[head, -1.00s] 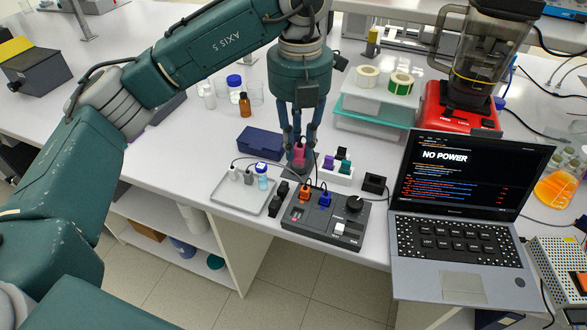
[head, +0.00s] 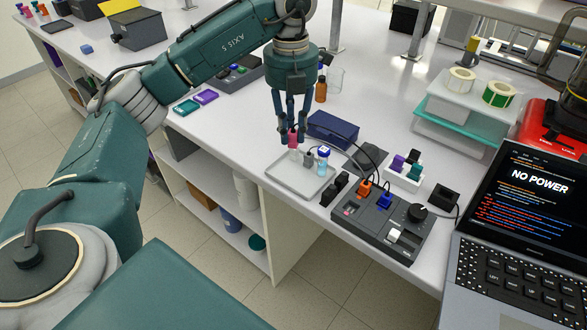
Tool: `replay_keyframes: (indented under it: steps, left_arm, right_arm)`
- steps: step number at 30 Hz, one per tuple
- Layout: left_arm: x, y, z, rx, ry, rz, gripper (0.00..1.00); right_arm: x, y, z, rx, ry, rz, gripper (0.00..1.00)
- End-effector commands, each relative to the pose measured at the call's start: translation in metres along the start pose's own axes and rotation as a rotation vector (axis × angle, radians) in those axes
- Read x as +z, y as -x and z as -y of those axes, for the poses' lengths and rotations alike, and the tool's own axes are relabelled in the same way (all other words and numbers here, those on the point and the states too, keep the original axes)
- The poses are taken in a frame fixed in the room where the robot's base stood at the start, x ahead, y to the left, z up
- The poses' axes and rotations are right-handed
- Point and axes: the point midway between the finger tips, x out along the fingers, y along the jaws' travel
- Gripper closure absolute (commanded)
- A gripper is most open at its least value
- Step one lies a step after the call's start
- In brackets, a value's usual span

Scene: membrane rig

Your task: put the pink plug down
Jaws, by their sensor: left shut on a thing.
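My left gripper (head: 291,138) points down and is shut on the pink plug (head: 293,141). It holds the plug at the back left part of the grey tray (head: 288,184). I cannot tell whether the plug touches anything below it. A small pale bottle stands right under or beside the plug, partly hidden. The control box (head: 372,231) has an orange plug (head: 365,187) and a blue plug (head: 384,199) in its top. A white holder (head: 404,180) behind it carries purple, black and teal plugs. My right gripper is out of view.
A blue-capped vial (head: 323,158) stands in the tray's right part. A dark blue case (head: 333,130) lies just behind the tray. Black plugs (head: 334,189) stand between tray and control box. A laptop (head: 520,220) reading NO POWER is at right.

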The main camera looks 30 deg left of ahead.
Motion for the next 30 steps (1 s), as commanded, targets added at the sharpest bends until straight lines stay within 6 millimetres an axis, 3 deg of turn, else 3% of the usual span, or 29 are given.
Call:
replay_keyframes:
  steps: [6,19,23,30]
  left_arm:
    - [-0.001,-0.05,-0.001,0.001,0.0,-0.002,0.94]
    - [0.0,-0.101,-0.001,0.0,0.001,-0.002,0.94]
    - [0.001,-0.112,-0.001,-0.001,0.0,0.002,0.94]
    - [0.001,-0.113,-0.001,-0.001,0.0,0.002,0.94]
  right_arm:
    - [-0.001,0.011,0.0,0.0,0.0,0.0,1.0]
    - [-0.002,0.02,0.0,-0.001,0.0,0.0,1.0]
    - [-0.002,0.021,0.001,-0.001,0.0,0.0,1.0]
    - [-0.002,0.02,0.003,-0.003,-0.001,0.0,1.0]
